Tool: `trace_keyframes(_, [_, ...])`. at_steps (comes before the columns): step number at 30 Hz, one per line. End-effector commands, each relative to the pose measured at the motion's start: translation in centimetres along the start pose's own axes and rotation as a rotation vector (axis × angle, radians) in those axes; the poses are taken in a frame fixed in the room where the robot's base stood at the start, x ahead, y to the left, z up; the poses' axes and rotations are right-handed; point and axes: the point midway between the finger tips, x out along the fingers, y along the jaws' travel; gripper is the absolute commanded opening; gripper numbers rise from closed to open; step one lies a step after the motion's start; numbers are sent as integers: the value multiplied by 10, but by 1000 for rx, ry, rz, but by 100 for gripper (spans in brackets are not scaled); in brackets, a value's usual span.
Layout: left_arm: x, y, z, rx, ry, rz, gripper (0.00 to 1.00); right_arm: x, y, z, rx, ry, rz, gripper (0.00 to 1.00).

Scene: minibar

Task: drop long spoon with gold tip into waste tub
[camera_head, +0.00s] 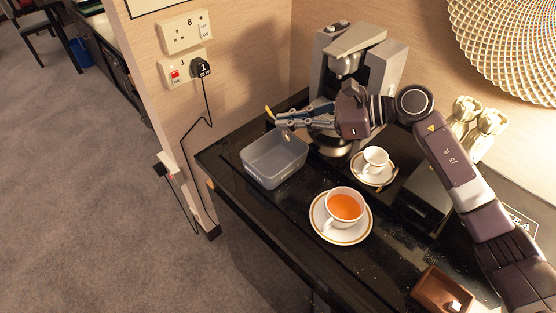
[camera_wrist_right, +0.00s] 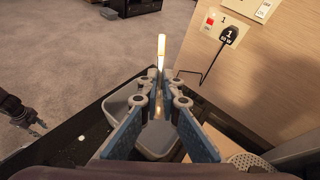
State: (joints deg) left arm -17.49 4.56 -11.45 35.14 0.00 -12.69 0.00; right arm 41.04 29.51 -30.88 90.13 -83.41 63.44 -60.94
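In the head view my right gripper (camera_head: 281,119) is above the back rim of the grey waste tub (camera_head: 262,172). It is shut on the long spoon, whose gold tip (camera_head: 268,111) sticks out past the fingertips. In the right wrist view the gold tip (camera_wrist_right: 161,46) points up and away beyond the closed fingers (camera_wrist_right: 160,84). The rest of the spoon is mostly hidden by the fingers. The tub (camera_wrist_right: 117,103) shows below and behind the fingers. My left gripper (camera_wrist_right: 33,125) shows small at the left of the wrist view; its opening is unclear.
A cup of orange tea (camera_head: 345,206) on a saucer stands in front of the tub. A small white cup (camera_head: 375,159) and a coffee machine (camera_head: 352,55) are to the right. A wooden box (camera_head: 440,290) is near the front. A plug (camera_head: 201,67) and cable hang on the wall.

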Motion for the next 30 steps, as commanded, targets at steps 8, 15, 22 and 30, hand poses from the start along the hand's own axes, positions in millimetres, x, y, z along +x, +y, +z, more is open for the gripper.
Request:
trace_keyframes(8, [2, -1, -18, 1, 28, -1, 31, 3, 1, -8, -2, 0, 0, 0])
trace_keyframes(15, [2, -1, -14, 1, 21, -1, 31, 3, 1, -7, -1, 0, 0, 21])
trace_keyframes(22, [2, 0, -8, 1, 12, 0, 31, 3, 1, -7, -1, 0, 0, 25])
trace_keyframes(30, [2, -2, -6, 0, 10, -2, 31, -16, 0, -9, -1, 3, -3, 25])
